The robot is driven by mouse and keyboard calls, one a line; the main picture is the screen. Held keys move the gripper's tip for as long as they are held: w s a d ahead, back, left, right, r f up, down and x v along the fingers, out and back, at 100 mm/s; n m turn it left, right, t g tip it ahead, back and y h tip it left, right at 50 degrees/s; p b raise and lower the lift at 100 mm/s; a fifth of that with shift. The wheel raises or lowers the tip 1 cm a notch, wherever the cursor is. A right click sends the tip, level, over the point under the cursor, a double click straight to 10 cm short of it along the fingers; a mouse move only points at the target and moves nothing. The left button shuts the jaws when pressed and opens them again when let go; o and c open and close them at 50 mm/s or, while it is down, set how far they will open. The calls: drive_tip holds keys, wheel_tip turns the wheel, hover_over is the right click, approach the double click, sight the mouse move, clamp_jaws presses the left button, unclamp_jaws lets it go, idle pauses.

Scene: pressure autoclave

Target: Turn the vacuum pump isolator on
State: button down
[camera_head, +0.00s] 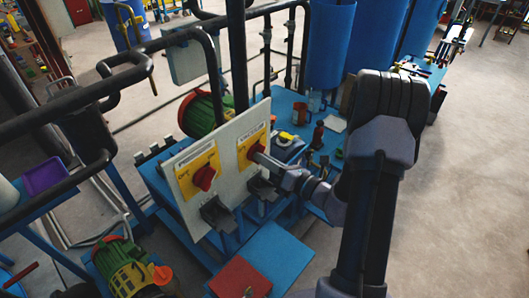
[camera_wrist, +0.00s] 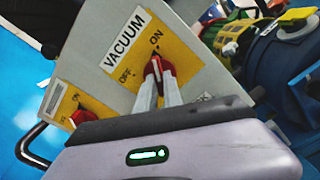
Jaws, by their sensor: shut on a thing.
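The vacuum isolator is a red knob (camera_wrist: 152,68) on a yellow plate (camera_wrist: 178,62) under a VACUUM label, with ON above and OFF to the left in the wrist view. My gripper (camera_wrist: 157,78) is shut on this knob, its two light fingers on either side of it. The knob's upper end appears to point toward ON, though the fingers hide part of it. In the head view the knob (camera_head: 256,150) is on the right yellow plate, and my gripper (camera_head: 262,157) reaches it from the right.
A second red knob (camera_head: 204,178) on a yellow plate sits left on the same grey panel (camera_head: 228,155). Black brackets (camera_head: 216,212) jut out below. Dark pipes (camera_head: 238,60) rise behind the panel. Blue tanks (camera_head: 330,45) stand at the back. Open floor (camera_head: 465,170) lies at the right.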

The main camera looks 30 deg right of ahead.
drive_tip(key=shift+m+p, duration=0.65)
drive_tip(key=shift+m, duration=0.15)
drive_tip(key=c, duration=1.5)
unclamp_jaws()
drive_tip(key=p+v, duration=0.1)
drive_tip(key=v, duration=1.6)
drive_tip(key=shift+s+p, duration=0.2)
drive_tip(key=shift+p, duration=0.15)
